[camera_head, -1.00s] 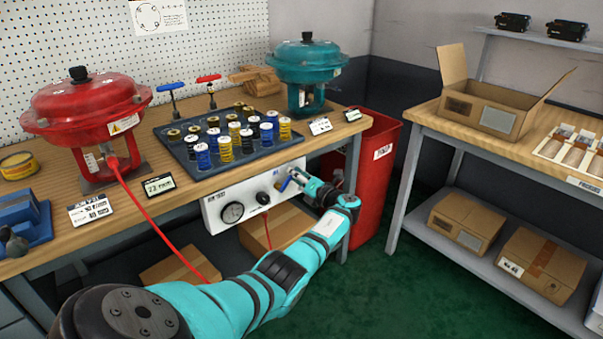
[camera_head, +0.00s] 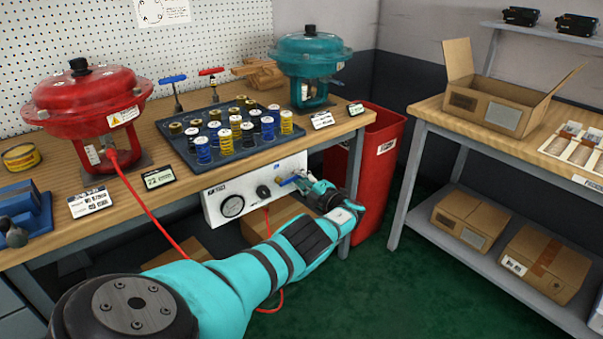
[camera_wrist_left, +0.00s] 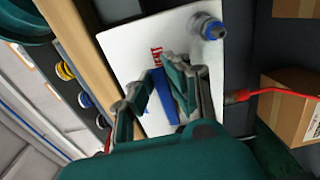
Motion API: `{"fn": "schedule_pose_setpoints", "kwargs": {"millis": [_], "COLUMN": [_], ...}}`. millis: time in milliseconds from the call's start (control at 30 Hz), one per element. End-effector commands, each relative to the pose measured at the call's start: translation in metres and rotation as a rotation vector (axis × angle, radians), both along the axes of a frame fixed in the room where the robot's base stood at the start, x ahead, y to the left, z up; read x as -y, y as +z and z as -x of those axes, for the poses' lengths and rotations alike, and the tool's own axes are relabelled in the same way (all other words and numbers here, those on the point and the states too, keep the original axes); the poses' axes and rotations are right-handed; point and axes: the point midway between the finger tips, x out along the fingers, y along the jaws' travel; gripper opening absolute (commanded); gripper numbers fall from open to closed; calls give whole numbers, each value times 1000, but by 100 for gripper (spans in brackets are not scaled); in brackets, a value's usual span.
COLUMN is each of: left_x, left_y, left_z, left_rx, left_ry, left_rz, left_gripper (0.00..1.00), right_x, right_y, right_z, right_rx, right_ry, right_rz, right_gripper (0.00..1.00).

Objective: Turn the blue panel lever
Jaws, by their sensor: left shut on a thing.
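The white panel (camera_head: 215,203) hangs under the front edge of the workbench, with a round gauge (camera_head: 232,206) and a dark knob (camera_head: 263,191). My left gripper (camera_head: 304,184) is at the panel's right part, coming from the right and front. The blue panel lever (camera_head: 290,180) shows only partly in the head view. In the left wrist view the blue lever (camera_wrist_left: 160,97) lies between the fingers of my left gripper (camera_wrist_left: 158,92), which is shut on it. The fingers hide part of the lever. My right gripper is not in view.
A red actuator (camera_head: 88,105), a teal actuator (camera_head: 312,55) and a dark tray (camera_head: 182,148) of spools stand on the bench. A red hose (camera_head: 150,213) runs down in front of it. A red bin (camera_head: 378,165) stands close right of my gripper.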

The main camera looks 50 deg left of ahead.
Motion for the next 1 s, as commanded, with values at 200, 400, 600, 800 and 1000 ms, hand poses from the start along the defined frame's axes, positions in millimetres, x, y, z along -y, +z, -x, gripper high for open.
{"fn": "schedule_pose_setpoints", "kwargs": {"millis": [200,400,600,800,1000], "left_x": [0,0,0,0,0], "left_y": [-2,-2,-2,-2,-3], "left_z": [0,0,0,0,0], "left_rx": [-36,-42,-43,-41,-40], "left_ry": [-1,-2,-2,-2,-2], "left_rz": [-4,-4,-4,-3,-3], "left_gripper": [0,0,0,38,38], "right_x": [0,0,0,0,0], "right_y": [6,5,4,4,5], "right_z": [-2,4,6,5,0], "right_rx": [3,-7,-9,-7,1], "right_ry": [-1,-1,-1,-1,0], "right_rz": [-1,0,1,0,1], "right_gripper": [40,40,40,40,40]}}
